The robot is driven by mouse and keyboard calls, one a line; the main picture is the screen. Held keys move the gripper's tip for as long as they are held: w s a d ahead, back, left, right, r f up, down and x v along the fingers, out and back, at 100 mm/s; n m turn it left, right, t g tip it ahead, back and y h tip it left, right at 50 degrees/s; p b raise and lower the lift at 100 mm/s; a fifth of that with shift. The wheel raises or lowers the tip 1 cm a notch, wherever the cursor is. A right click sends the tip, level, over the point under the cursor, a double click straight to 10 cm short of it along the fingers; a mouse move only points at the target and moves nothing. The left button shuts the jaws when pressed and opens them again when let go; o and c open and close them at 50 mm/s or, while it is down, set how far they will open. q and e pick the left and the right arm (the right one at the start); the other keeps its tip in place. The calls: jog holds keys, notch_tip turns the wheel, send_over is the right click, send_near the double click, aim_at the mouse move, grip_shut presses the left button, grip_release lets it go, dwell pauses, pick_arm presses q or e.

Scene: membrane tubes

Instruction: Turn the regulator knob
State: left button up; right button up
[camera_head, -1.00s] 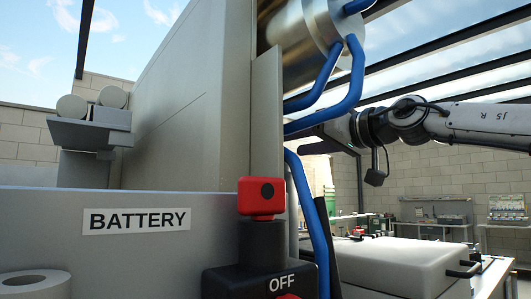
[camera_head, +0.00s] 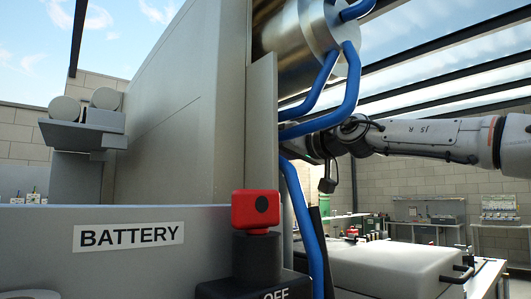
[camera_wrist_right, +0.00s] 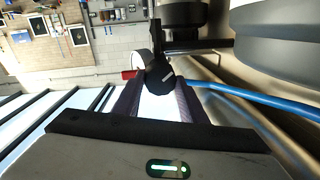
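In the right wrist view, a black knob (camera_wrist_right: 158,78) with a small pale mark sits just past my right gripper's fingertips; I take it for the regulator knob. My right gripper (camera_wrist_right: 158,92) has its two dark fingers apart, with bright background between them and the knob at the far end of the gap. Whether the fingers touch the knob cannot be told. In the head view my right arm comes in from the right. Its gripper end is hidden behind the blue hoses and grey panel, and the knob is not visible there. My left gripper is not in view.
A white disc and red part (camera_wrist_right: 129,74) lie beside the knob. Blue hoses (camera_head: 304,215) run close to my right arm below a metal cylinder (camera_head: 292,45). A red switch (camera_head: 255,212) stands by the grey BATTERY box (camera_head: 30,232). A wide grey panel (camera_head: 185,120) rises behind.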

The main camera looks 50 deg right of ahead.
jog(key=c, duration=0.4)
pick_arm(q)
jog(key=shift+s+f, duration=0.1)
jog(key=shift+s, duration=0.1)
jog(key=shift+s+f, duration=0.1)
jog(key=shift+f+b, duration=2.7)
jog(key=shift+b, duration=0.05)
pick_arm(e)
jog(key=shift+a+f+n+h, duration=0.1)
jog(key=shift+n+h, duration=0.45)
jog(key=shift+n, duration=8.25)
jog(key=shift+a+n+h, duration=0.1)
jog(key=shift+n+h, duration=0.45)
jog(key=shift+n, duration=8.25)
